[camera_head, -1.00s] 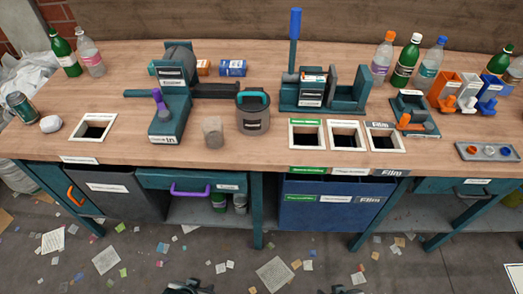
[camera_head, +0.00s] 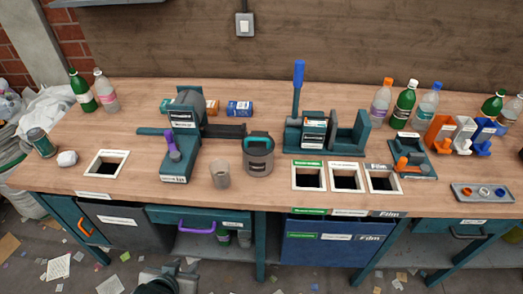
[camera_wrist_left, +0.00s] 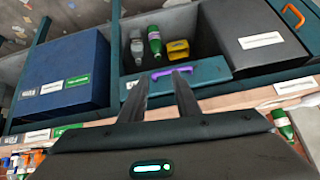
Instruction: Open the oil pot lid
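The oil pot (camera_head: 258,160) is a grey round pot with a label on its front, standing upright on the wooden bench near the middle. Its lid (camera_head: 257,139) sits on top and has a teal handle. My left gripper (camera_wrist_left: 160,78) is open and empty in the left wrist view, its two dark fingers apart. It points toward the bench front, with the purple drawer handle beyond the fingertips. In the head view, part of my left arm shows at the bottom edge, well below and left of the pot. My right gripper is out of view.
Framed openings (camera_head: 309,188) lie to the right. The purple-handled drawer (camera_head: 170,214) is below the bench's front edge.

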